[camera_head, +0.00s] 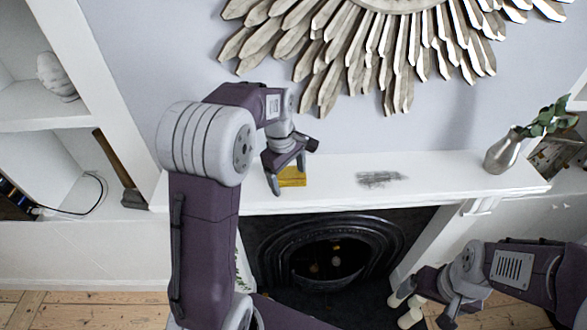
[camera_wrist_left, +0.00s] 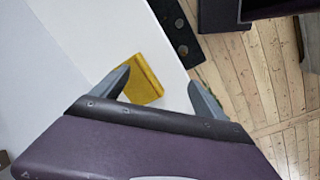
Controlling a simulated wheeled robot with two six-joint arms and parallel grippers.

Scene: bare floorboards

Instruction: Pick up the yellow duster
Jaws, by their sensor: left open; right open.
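The yellow duster (camera_head: 292,177) lies flat on the white mantel shelf (camera_head: 440,178), near its left part. My left gripper (camera_head: 287,178) is open above the duster, and one finger covers part of it in the head view. In the left wrist view the duster (camera_wrist_left: 143,80) shows just beyond the left fingertip, and the gripper (camera_wrist_left: 160,85) has an empty gap between its fingers. I cannot tell whether a finger touches the duster. My right gripper (camera_head: 425,312) is open and empty, low at the right, below the mantel and in front of the fireplace side.
A dark grey dusty smudge (camera_head: 381,179) lies on the mantel right of the duster. A metal vase (camera_head: 504,152) with leaves stands at the mantel's right end. A hammer-like tool (camera_head: 120,170) leans at the left. A sunburst wall ornament (camera_head: 370,40) hangs above, and the black fireplace (camera_head: 330,250) is below.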

